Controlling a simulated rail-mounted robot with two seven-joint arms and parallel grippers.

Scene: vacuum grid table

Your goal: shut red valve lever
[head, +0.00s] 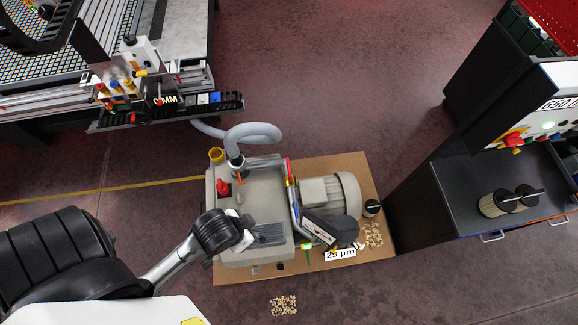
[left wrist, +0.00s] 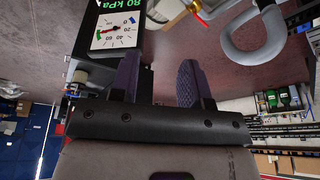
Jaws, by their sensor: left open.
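The red valve lever (head: 288,168) stands on the right side of the beige pump housing (head: 263,193), above a brass valve body and pipe. In the head view it looks roughly in line with the pipe. Part of it shows at the top of the left wrist view (left wrist: 202,18), beside brass. My left gripper (left wrist: 158,62) is open, with two dark fingers apart and nothing between them. The lever is beyond the fingers, not touched. In the head view my left arm ends over the pump's front left; its fingers cannot be made out clearly. My right gripper is not in view.
A dark gauge box (left wrist: 115,28) reading 80 kPa is near the left finger in the wrist view. A grey hose (head: 252,133) loops behind the pump. A red knob (head: 223,187) sits on the pump's left. A motor (head: 328,196) stands right of the lever.

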